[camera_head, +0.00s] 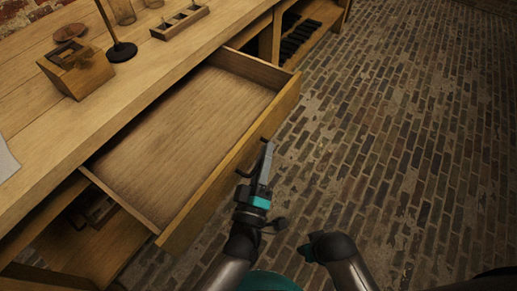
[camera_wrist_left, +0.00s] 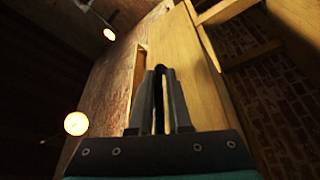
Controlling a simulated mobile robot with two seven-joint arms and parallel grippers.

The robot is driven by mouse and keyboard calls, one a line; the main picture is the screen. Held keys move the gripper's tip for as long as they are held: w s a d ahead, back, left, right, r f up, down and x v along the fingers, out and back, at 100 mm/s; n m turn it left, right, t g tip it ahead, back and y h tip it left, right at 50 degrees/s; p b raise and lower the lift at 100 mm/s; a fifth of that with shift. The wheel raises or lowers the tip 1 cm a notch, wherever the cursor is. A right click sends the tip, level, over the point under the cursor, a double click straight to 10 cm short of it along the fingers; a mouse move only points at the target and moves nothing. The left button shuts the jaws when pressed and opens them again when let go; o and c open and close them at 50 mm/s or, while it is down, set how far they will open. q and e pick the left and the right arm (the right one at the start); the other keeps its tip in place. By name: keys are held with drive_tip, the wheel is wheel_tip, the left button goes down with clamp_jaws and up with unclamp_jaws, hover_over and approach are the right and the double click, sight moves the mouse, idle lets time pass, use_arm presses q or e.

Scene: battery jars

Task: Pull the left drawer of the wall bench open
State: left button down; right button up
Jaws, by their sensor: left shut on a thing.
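The left drawer (camera_head: 190,130) of the wall bench (camera_head: 150,65) stands well out from the bench front, and its inside is empty. Its dark handle (camera_head: 265,143) is on the front panel. My left gripper (camera_head: 265,158) is at that handle and shut on it. In the left wrist view the fingers (camera_wrist_left: 161,82) close together against the wooden drawer front (camera_wrist_left: 205,85); most of the handle is hidden between them. My right arm shows at the bottom, to the right of the left one, but I cannot make out its jaws.
On the bench top are a small wooden box (camera_head: 78,73), a dark stand (camera_head: 121,50), a slotted wooden tray (camera_head: 180,20) and glass jars (camera_head: 122,10). An open shelf (camera_head: 300,38) holds dark items. The brick floor (camera_head: 400,130) on the right is clear.

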use_arm(q)
drive_tip(key=shift+w+d+r, duration=0.15)
drive_tip(key=shift+r, duration=0.3)
drive_tip(key=c, duration=0.9)
unclamp_jaws()
drive_tip(key=shift+f, duration=0.2)
